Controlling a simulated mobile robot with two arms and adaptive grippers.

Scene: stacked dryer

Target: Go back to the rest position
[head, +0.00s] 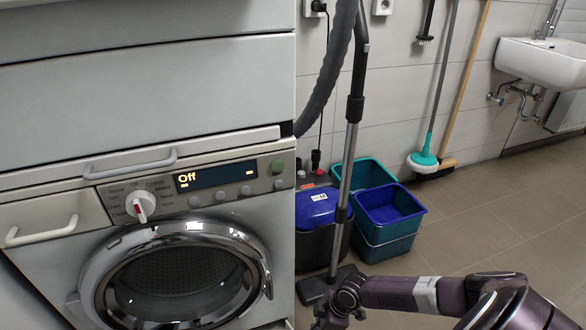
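The stacked dryer (40,258) fills the left of the head view. Its display (213,177) reads "Off". The white dial (141,206) with a red mark sits on the panel left of the display. The round chrome-rimmed door (180,276) looks shut, and its glass shows a dark, empty-looking drum. My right arm comes in from the lower right and bends down at the bottom edge, in front of the floor right of the dryer. My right gripper is out of the picture. My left arm and gripper are not in view.
A vacuum cleaner (319,206) and teal-and-blue buckets (388,215) stand right of the dryer. A brush (424,158) and a broom (446,162) lean on the tiled wall. A white sink (543,62) hangs at the upper right. The tiled floor (500,215) at right is clear.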

